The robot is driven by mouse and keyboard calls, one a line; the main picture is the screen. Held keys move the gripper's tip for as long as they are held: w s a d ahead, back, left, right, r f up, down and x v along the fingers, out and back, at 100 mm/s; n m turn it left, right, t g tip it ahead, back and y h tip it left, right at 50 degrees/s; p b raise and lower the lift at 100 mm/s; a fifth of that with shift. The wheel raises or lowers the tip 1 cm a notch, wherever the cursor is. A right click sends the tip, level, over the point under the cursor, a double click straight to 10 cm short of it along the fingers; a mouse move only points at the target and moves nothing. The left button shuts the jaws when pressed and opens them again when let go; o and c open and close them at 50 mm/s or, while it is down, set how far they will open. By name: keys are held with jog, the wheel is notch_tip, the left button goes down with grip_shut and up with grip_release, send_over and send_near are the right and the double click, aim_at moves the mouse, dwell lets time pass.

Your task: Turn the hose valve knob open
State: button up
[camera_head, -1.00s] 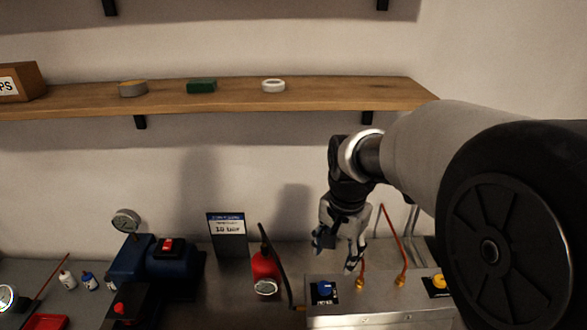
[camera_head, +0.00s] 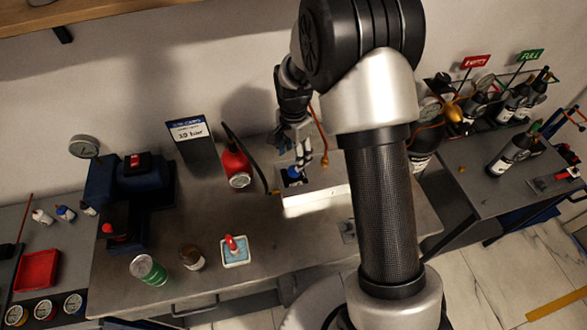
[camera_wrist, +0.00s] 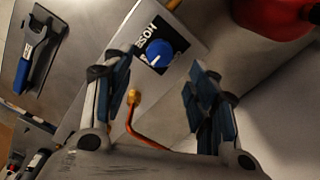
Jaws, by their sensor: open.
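The blue valve knob (camera_head: 293,176) sits on the metal box (camera_head: 318,201) on the bench. In the wrist view the knob (camera_wrist: 158,52) is round with a white pointer line, on a black plate with white lettering. My gripper (camera_head: 302,164) is above and beside the knob in the head view, partly covering it. In the wrist view my gripper (camera_wrist: 160,76) has its two fingers spread wide. The knob shows beyond the gap between the fingertips, nearer the left one, and nothing is between the fingers. I cannot tell the exact distance to the knob.
A brass fitting with a copper-coloured line (camera_wrist: 134,98) rises beside the knob. A red extinguisher (camera_head: 236,165) with a black hose stands left of the box. A blue pump (camera_head: 130,178), a gauge (camera_head: 85,147) and a sign (camera_head: 190,139) stand further left.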

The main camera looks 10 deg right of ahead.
aim_at(294, 172)
notch_tip(294, 172, down, 7)
jog(key=shift+f+b, duration=0.1)
jog(key=shift+b, duration=0.4)
jog(key=shift+c, duration=0.4)
jog(key=c, duration=1)
